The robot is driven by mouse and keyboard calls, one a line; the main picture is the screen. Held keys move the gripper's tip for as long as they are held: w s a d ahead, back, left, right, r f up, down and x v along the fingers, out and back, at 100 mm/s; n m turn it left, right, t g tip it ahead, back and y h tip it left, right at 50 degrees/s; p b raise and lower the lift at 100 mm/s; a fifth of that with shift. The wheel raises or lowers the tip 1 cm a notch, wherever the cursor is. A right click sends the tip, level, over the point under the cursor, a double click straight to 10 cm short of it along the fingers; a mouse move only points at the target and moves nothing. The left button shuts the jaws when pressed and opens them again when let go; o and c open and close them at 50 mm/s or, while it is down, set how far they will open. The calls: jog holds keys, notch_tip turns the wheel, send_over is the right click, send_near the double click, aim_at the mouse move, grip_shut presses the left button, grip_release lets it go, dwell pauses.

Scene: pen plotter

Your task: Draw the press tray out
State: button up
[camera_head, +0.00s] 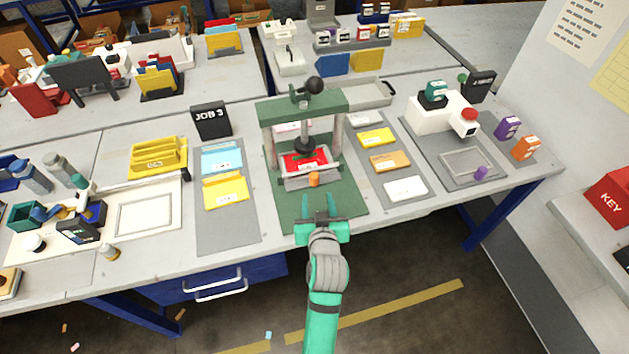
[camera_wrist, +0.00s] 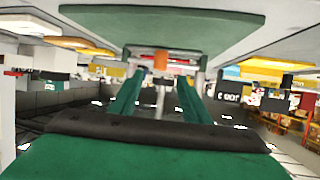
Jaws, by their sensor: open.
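The press (camera_head: 304,110) has a green frame, pale columns and a black ball-topped lever, and stands on a green base (camera_head: 345,203). Its grey press tray (camera_head: 293,184) sits low between the columns with a red piece (camera_head: 303,162) in it. An orange knob (camera_head: 314,179) stands on the tray's front side. My gripper (camera_head: 319,200) is open and empty, its two green fingers pointing at the knob from the front, seemingly just short of it. In the wrist view, which looks upside down, the knob (camera_wrist: 160,60) shows ahead between the fingertips (camera_wrist: 160,78).
Left of the press is a grey mat with a blue (camera_head: 222,157) and a yellow holder (camera_head: 226,190); a JOB 3 sign (camera_head: 211,120) stands behind. Right is a mat with several coloured cards (camera_head: 389,160).

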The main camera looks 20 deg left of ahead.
aim_at(314, 181)
jog(key=x, duration=1.1)
